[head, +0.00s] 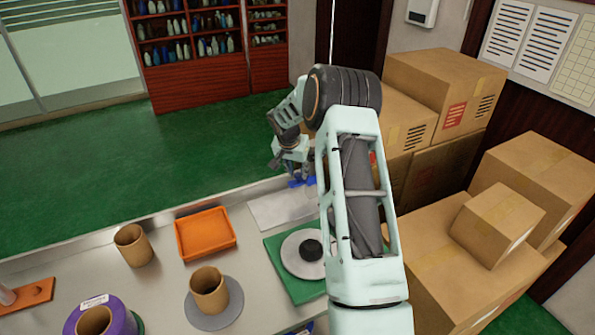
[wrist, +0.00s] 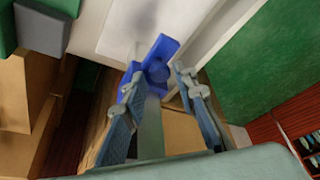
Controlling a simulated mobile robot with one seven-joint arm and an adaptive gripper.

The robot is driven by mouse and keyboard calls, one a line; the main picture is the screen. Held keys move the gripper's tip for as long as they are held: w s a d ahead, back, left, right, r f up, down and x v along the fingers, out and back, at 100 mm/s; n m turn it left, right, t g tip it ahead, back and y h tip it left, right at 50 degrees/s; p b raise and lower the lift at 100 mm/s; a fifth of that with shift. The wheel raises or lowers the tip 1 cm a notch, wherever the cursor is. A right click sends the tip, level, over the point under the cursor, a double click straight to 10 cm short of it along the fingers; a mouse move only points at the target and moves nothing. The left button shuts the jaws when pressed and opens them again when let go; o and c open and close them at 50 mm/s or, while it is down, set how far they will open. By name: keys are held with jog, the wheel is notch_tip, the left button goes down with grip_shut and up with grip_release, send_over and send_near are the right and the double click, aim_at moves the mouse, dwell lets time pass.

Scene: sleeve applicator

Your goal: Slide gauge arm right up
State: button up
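A blue part with a round knob (wrist: 157,66), seemingly the right gauge arm, shows in the wrist view at the edge of a pale plate (wrist: 112,30). In the head view a bit of blue (head: 297,183) shows below my gripper, at the far edge of the pale plate (head: 275,210) on the bench. My gripper (wrist: 160,82) is open, with its two fingertips apart and the blue part beyond and between them. No contact is clear. In the head view my arm hides much of the gripper and the right side of the plate.
A green base with a grey disc and black knob (head: 311,250) stands near my arm. An orange tray (head: 205,234), cardboard tubes (head: 133,245) and a purple roll (head: 100,314) are on the bench. Cardboard boxes (head: 440,90) crowd the right. Green floor (head: 130,150) lies open beyond the bench.

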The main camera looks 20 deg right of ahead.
jog(key=shift+w+d+f, duration=0.1)
jog(key=shift+d+f, duration=0.05)
jog(key=shift+f, duration=0.2)
grip_shut()
